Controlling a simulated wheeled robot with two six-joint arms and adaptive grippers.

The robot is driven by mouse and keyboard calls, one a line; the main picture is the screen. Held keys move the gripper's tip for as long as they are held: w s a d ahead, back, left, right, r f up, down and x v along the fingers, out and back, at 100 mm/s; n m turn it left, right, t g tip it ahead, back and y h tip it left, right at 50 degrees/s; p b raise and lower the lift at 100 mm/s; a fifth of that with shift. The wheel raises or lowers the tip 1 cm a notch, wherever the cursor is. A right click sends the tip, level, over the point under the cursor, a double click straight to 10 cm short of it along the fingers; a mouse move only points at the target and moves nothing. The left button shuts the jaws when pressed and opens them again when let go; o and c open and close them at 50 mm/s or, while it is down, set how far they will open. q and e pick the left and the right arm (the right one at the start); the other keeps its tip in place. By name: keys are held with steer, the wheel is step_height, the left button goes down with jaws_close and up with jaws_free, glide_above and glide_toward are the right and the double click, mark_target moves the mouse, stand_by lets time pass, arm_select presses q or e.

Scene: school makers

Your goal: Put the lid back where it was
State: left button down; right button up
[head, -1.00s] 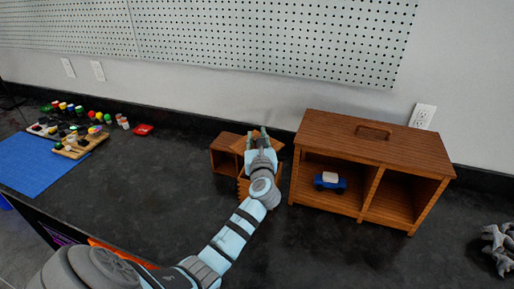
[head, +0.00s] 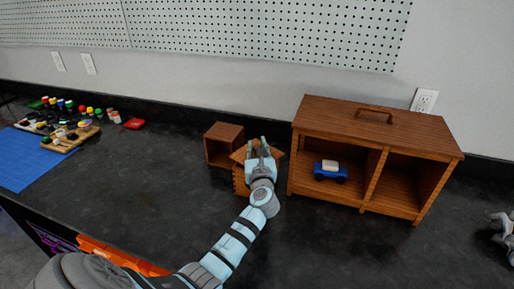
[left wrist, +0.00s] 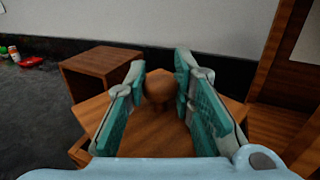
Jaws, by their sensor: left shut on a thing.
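My left gripper (head: 258,146) is shut on the round wooden knob (left wrist: 159,88) of the lid. The lid (left wrist: 145,135) is a flat wooden plate below the fingers in the left wrist view. In the head view the lid (head: 239,154) lies over the top of a small wooden box (head: 241,184), its corners sticking out on both sides. The gripper and wrist hide much of the box and lid, so I cannot tell whether the lid rests fully on the box.
A small open wooden cube (head: 223,133) stands just behind and left of the box. A large wooden cabinet (head: 375,140) with a blue toy car (head: 330,172) inside stands close on the right. Paint pots and a blue mat (head: 35,165) lie far left. The counter between is clear.

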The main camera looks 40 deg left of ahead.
arm_select(q)
steer(key=shift+f, duration=0.3)
steer(key=c, duration=1.3)
jaws_free()
